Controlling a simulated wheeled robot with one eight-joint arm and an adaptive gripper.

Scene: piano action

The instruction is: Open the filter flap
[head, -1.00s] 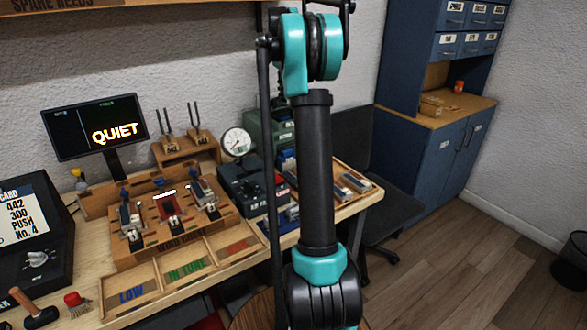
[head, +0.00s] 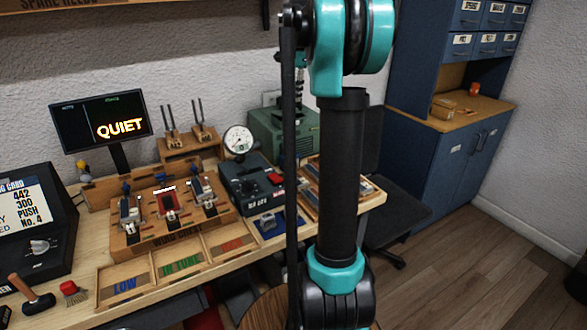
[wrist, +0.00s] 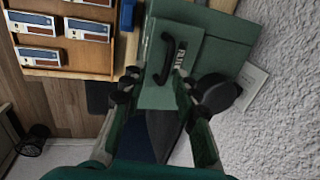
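The green box (head: 283,131) stands at the back of the bench in the head view, partly behind my arm. In the wrist view, the green box (wrist: 212,38) fills the upper middle. A green flap-like panel (wrist: 157,97) on it carries a curved black handle (wrist: 163,60) and a pale lettered label (wrist: 181,58); I take it for the filter flap, and it looks closed. My gripper (wrist: 160,84) is open, with its dark fingers apart on either side of the panel just below the handle. I cannot tell whether they touch it. The head view does not show the fingers.
A tray of reed blocks (wrist: 64,30) lies beside the box in the wrist view. In the head view, a dial gauge (head: 238,139) and a dark control box (head: 250,183) stand left of my arm. A chair (head: 395,205) and blue cabinet (head: 425,170) are to the right.

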